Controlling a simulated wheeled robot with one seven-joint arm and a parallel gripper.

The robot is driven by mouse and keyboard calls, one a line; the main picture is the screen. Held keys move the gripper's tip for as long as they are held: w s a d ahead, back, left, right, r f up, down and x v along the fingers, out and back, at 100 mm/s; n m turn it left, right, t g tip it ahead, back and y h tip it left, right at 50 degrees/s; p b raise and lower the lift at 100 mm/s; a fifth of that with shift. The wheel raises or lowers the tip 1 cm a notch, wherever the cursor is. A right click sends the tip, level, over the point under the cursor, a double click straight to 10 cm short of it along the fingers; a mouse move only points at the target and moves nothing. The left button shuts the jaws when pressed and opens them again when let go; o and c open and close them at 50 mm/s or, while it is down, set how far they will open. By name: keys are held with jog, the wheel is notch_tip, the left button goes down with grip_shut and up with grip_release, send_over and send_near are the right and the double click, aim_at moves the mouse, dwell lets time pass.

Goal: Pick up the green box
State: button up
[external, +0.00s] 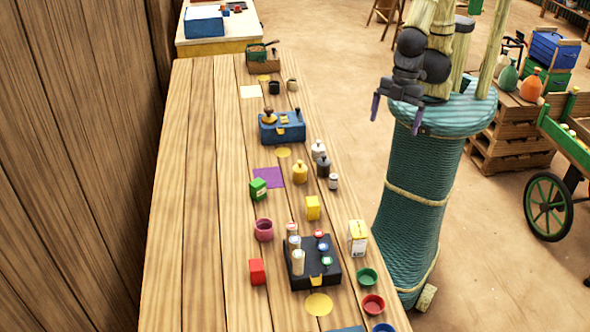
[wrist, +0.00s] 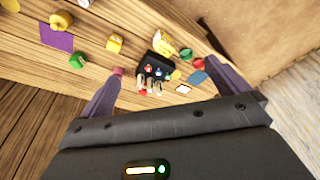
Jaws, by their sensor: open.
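The green box (external: 258,189) stands upright on the long wooden table, at the near-left corner of a purple mat (external: 273,178). I cannot tell whether it stands on the mat's edge or just beside it. In the wrist view a small green shape, likely the same box (wrist: 51,56), lies at the left below the purple mat (wrist: 56,37). My gripper (external: 397,114) is open and empty, in the air to the right of the table, well apart from the box. Its two purple fingers also show spread in the wrist view (wrist: 165,69).
Near the box are a yellow box (external: 313,208), a yellow jar (external: 300,173), a pink pot (external: 264,230) and a red box (external: 257,271). A black block with bottles (external: 326,274) and a blue case (external: 282,127) stand on the table. The table's left side is clear.

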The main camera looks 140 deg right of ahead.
jog(key=c, duration=0.6)
jog(key=shift+c, duration=0.2)
